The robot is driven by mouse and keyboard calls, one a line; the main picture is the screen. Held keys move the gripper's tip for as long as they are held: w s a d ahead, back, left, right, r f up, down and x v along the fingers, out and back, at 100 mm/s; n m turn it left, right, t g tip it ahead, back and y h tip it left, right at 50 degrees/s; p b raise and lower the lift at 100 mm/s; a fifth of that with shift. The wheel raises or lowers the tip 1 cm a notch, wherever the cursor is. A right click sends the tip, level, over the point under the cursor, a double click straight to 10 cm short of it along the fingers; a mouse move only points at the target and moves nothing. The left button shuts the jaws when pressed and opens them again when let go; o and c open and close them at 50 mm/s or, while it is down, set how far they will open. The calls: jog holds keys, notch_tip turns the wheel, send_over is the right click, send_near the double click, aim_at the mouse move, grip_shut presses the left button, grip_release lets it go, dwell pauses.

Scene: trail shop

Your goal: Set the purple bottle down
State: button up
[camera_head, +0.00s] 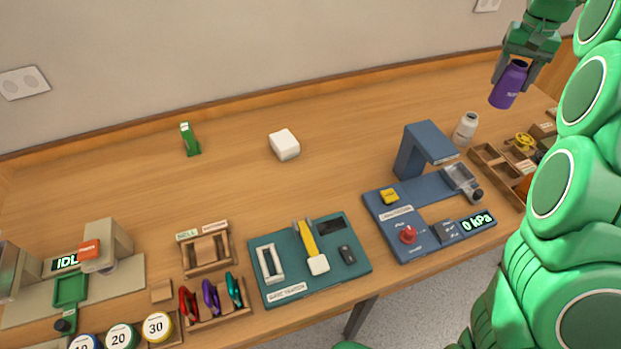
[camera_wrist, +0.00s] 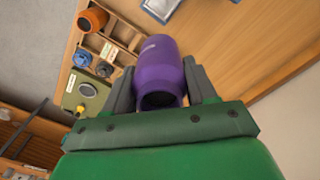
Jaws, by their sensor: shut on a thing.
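The purple bottle (camera_head: 509,84) is held in my gripper (camera_head: 528,66) at the upper right of the head view. It hangs above the back right part of the wooden table (camera_head: 330,110), slightly tilted in the picture, and looks clear of the surface. In the wrist view the bottle (camera_wrist: 160,72) sits between the two grey fingers of my gripper (camera_wrist: 158,88), its dark mouth toward the camera. The fingers are shut on its sides.
A white bottle (camera_head: 466,128) stands below and left of the purple one. A wooden compartment tray (camera_head: 487,155) lies at the right edge, also in the wrist view (camera_wrist: 122,42). A blue pressure station (camera_head: 378,207) stands left of it. The back middle table is mostly clear around a white block (camera_head: 284,144).

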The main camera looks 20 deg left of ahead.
jog(key=s+a+n, duration=0.3)
jog(key=s+a, duration=0.4)
jog(key=a, duration=0.5)
jog(key=s+a+n, duration=0.2)
jog(key=s+a, duration=0.5)
jog(key=a, duration=0.5)
jog(key=s+a+n, duration=0.3)
jog(key=s+a, duration=0.4)
jog(key=a, duration=0.5)
jog(key=s+a+n, duration=0.2)
jog(key=s+a, duration=0.2)
jog(key=s, duration=0.6)
jog(key=s+a+n, duration=0.3)
jog(key=s+a, duration=0.1)
jog(key=s, duration=0.7)
jog(key=s+a+n, duration=0.2)
jog(key=s+a, duration=0.2)
jog(key=s, duration=0.6)
notch_tip(320, 180, down, 11)
jog(key=shift+w+a+f, duration=0.95)
jog(key=shift+a+f, duration=1.2)
jog(key=shift+f, duration=0.05)
jog(key=shift+w+a+f, duration=1)
jog(key=shift+a+f, duration=1.15)
jog(key=shift+w+a+f, duration=0.95)
jog(key=shift+a+f, duration=1.2)
jog(key=shift+f, duration=0.05)
jog(key=shift+f, duration=0.15)
